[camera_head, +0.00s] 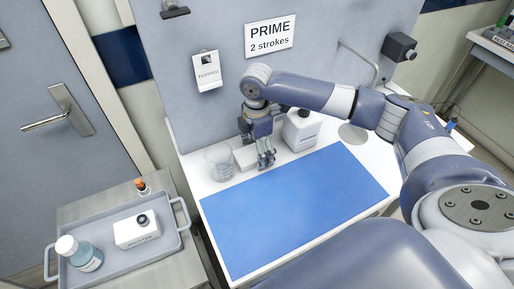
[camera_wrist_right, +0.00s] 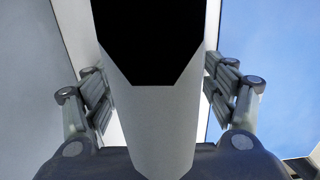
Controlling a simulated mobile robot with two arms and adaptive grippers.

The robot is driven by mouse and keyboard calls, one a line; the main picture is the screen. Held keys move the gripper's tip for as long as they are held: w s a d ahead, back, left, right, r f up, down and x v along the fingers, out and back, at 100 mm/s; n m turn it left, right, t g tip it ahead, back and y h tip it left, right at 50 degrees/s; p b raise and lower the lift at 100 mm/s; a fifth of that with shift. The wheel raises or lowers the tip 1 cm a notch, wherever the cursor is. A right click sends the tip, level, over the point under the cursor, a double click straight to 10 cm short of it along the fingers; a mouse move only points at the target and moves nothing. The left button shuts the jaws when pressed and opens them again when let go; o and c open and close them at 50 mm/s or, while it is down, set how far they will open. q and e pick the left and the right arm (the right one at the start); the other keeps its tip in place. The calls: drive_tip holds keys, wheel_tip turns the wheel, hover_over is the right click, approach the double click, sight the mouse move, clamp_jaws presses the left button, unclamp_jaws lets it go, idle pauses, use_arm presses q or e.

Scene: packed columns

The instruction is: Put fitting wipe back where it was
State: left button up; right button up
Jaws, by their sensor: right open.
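In the right wrist view the fingers (camera_wrist_right: 160,90) are spread on both sides of a large grey shape with a black top. I cannot tell what that shape is. My left gripper is not in view.
The blue mat (camera_head: 295,210) is clear. A grey tray (camera_head: 178,246) at lower left holds a white box (camera_head: 136,232) and a white-capped bottle (camera_head: 82,255).

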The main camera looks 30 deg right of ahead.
wheel_tip(320, 180, up, 12)
drive_tip(key=b, duration=0.2)
drive_tip(key=shift+r, duration=0.15)
idle(0.5)
